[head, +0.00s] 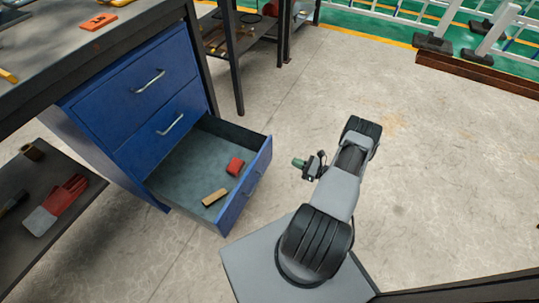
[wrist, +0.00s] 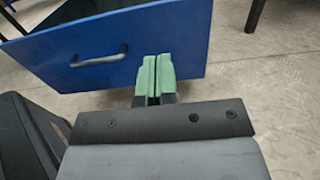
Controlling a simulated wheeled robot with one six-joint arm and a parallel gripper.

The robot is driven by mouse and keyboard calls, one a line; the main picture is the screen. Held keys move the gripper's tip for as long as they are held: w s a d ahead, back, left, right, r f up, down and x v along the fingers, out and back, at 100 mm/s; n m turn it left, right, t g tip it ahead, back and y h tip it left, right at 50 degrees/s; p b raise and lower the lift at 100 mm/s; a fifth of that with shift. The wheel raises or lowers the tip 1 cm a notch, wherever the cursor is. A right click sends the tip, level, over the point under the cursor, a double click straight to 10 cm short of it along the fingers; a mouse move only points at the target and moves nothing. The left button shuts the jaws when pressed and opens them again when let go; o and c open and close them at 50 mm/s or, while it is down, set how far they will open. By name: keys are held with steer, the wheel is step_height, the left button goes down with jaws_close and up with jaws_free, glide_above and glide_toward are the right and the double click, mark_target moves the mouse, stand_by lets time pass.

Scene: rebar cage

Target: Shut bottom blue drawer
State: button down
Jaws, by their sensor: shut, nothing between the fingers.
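The bottom blue drawer (head: 240,190) is pulled far out of the blue cabinet (head: 130,90) in the head view. A red item (head: 235,166) and a tan block (head: 214,197) lie inside it. In the wrist view the drawer's blue front (wrist: 190,40) with its metal handle (wrist: 98,57) fills the upper part. My gripper (head: 299,162) is to the right of the drawer front in the head view. Its green fingers (wrist: 155,75) are shut together and empty, in front of the drawer face, right of the handle. Whether the tips touch the face I cannot tell.
The two upper drawers (head: 148,82) are shut. A dark workbench (head: 60,50) stands over the cabinet, with a lower shelf (head: 60,215) holding red gloves at left. The concrete floor (head: 420,170) at right is clear. A dark table leg (head: 232,60) stands behind the drawer.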

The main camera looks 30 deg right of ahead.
mark_target(264, 150)
steer(key=b+x, duration=0.3)
steer(key=x, duration=1)
steer(key=shift+w+a, duration=0.1)
